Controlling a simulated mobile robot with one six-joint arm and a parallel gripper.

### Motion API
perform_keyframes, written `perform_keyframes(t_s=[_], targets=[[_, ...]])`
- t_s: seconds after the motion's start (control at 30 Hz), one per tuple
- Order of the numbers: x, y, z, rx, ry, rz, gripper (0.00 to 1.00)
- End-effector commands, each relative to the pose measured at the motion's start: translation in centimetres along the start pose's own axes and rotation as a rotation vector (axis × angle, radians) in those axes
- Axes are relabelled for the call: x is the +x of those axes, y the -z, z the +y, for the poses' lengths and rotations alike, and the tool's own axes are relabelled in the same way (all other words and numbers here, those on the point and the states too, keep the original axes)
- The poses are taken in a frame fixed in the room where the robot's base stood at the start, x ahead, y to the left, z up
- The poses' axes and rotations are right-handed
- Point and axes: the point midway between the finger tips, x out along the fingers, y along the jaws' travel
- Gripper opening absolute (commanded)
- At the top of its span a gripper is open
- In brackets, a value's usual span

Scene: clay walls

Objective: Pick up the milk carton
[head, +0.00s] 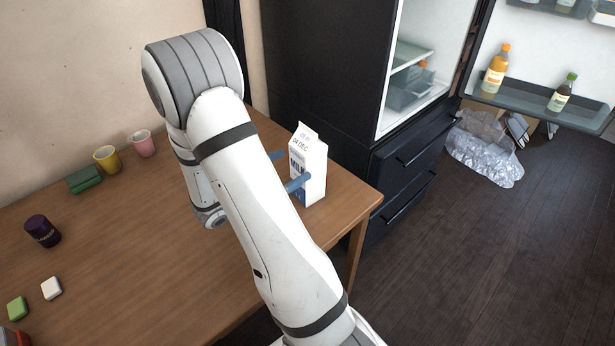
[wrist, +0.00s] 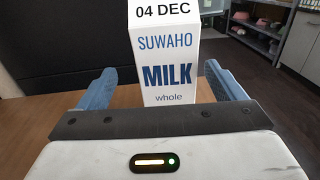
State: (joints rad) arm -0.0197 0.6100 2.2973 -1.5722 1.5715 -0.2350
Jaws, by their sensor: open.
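The milk carton (head: 312,165) is white with dark and blue lettering and stands upright near the right end of the wooden table (head: 150,255). In the wrist view the carton (wrist: 168,60) stands straight ahead, its front face reading "SUWAHO MILK whole". My gripper (head: 287,171) has two blue fingers and is open at the carton. In the wrist view the fingers of my gripper (wrist: 165,88) show on the left and right of the carton, with a gap on each side. The carton's lower part is hidden behind my gripper's body.
A yellow cup (head: 107,159), a pink cup (head: 143,144), a green block (head: 85,180), a dark purple can (head: 42,231) and small blocks lie to the left on the table. An open fridge (head: 425,70) stands behind the carton. The table's right edge is close to it.

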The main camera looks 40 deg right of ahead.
Motion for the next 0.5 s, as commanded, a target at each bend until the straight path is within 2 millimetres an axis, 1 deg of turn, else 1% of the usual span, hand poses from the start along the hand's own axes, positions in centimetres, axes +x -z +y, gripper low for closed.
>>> perform_keyframes(t_s=[0.03, 0.17, 0.37, 0.5], targets=[[0.1, 0.5, 0.0, 0.000, 0.002, 0.000, 0.89], [1.2, 0.4, -0.2, 0.001, 0.008, 0.001, 0.89], [3.5, 0.1, -0.4, 0.001, 0.010, 0.000, 0.89], [5.6, -0.3, -0.8, 0.001, 0.011, 0.001, 0.89]])
